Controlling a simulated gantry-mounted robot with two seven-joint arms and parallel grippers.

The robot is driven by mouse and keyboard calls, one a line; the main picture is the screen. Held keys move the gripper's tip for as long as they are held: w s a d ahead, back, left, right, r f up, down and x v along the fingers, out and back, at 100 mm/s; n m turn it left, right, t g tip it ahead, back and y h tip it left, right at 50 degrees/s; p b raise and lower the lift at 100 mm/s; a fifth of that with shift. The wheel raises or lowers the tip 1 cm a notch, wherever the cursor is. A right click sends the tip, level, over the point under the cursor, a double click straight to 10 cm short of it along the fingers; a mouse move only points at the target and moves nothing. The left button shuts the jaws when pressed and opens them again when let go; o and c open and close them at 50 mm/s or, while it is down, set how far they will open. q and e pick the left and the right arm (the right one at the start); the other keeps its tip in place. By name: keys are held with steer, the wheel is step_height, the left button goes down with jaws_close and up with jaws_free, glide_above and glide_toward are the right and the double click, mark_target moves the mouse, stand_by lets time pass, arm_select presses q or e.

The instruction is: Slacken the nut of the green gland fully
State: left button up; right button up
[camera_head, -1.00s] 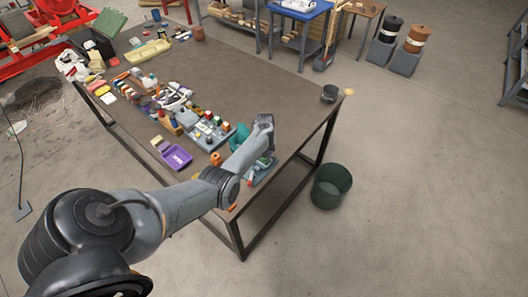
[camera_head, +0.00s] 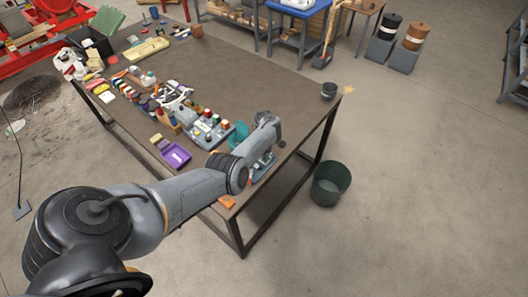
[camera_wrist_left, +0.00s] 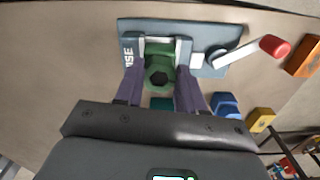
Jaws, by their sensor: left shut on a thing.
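The green gland (camera_wrist_left: 160,58) stands in the jaws of a blue-grey vise (camera_wrist_left: 128,38) in the left wrist view, seen end-on. Its hexagonal green nut (camera_wrist_left: 159,78) faces my camera, with a dark opening in the middle. My left gripper (camera_wrist_left: 160,80) has a finger on either side of the nut and is shut on it. How far the nut is threaded on cannot be seen. In the head view my arm covers most of the vise (camera_head: 262,168) near the table's edge. My right gripper is in neither view.
The vise's lever with a red knob (camera_wrist_left: 275,46) sticks out to the right. Blue (camera_wrist_left: 225,104) and yellow (camera_wrist_left: 261,119) blocks lie near my right-hand finger. A purple tray (camera_head: 176,155) and small parts lie left of the vise. A dark bin (camera_head: 330,184) stands on the floor.

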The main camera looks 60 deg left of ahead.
arm_select(q)
steer(key=shift+n, duration=0.8)
steer(key=o, duration=1.1)
steer(key=shift+c, duration=0.2)
step_height(320, 180, up, 11)
steer(key=p, duration=0.4)
steer(key=shift+f, duration=0.15)
